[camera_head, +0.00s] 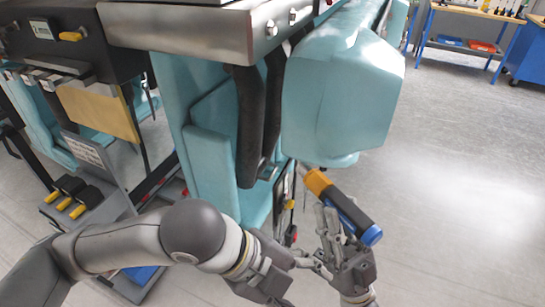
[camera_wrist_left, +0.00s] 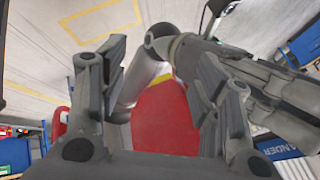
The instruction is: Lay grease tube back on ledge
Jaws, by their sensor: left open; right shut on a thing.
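The grease tube (camera_head: 348,208) has an orange cap end, a dark body and a blue end. It slants in the head view, orange end up and left, in front of the teal train car (camera_head: 340,95). My right gripper (camera_head: 335,228) is shut on the tube from below. My left gripper (camera_head: 308,262) is open, just left of the right one, and partly hidden behind my own arm. Its two fingers stand apart in the left wrist view (camera_wrist_left: 165,90). I cannot tell which surface is the ledge.
A steel beam (camera_head: 180,28) crosses above the teal seats. A panel with black-and-yellow handles (camera_head: 72,197) stands at left. Blue workbenches (camera_head: 462,40) stand at back right; the grey floor (camera_head: 460,180) at right is clear. A red surface (camera_wrist_left: 165,115) fills the middle of the left wrist view.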

